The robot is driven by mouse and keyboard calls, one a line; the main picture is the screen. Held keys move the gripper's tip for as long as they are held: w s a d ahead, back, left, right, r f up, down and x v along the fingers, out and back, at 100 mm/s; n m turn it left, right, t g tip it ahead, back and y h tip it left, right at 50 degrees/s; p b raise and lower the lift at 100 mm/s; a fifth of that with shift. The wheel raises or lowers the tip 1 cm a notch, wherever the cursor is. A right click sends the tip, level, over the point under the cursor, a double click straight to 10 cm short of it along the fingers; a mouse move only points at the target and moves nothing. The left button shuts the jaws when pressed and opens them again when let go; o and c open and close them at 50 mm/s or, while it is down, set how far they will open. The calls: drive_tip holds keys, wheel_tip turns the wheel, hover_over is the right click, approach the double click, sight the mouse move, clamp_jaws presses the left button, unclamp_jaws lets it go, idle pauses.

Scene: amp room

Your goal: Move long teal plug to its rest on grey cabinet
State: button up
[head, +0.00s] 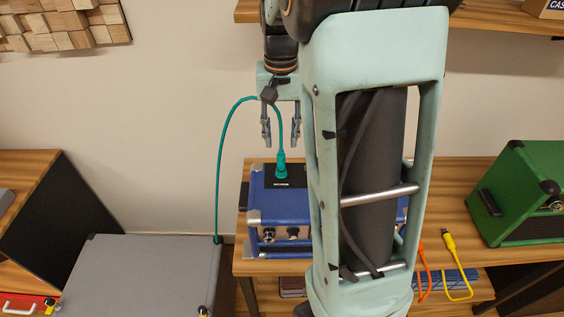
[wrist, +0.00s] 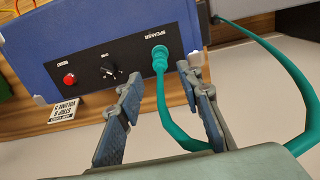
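The long teal plug (head: 281,170) stands upright in the socket on the blue amp's (head: 278,206) black top panel. In the wrist view the plug (wrist: 160,58) sits beside the word SPEAKER. Its teal cable (head: 220,160) arches up, then left and down to the back right corner of the grey cabinet (head: 140,270). My gripper (head: 281,146) points down above the plug, its fingers apart. In the wrist view my gripper (wrist: 158,78) is open, with the cable running between the fingers and plug just beyond the tips. I cannot make out the rest on the cabinet.
The blue amp stands on a wooden bench (head: 455,200). A green amp (head: 525,190), an orange cable (head: 425,272) and a yellow cable (head: 457,268) lie to the right. The top panel also has a red button (wrist: 69,79) and a knob (wrist: 110,71). A wooden shelf (head: 490,19) hangs above.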

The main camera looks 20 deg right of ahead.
sight(281, 155)
wheel_tip(281, 155, down, 9)
drive_tip(key=b, duration=0.6)
drive_tip(key=shift+r, duration=0.2)
idle(1.0)
clamp_jaws()
drive_tip(key=shift+r+p, duration=0.2)
drive_tip(key=shift+p, duration=0.1)
drive_tip(key=shift+r+p, duration=2.3)
drive_tip(key=shift+r, duration=0.6)
drive_tip(key=shift+f, duration=0.1)
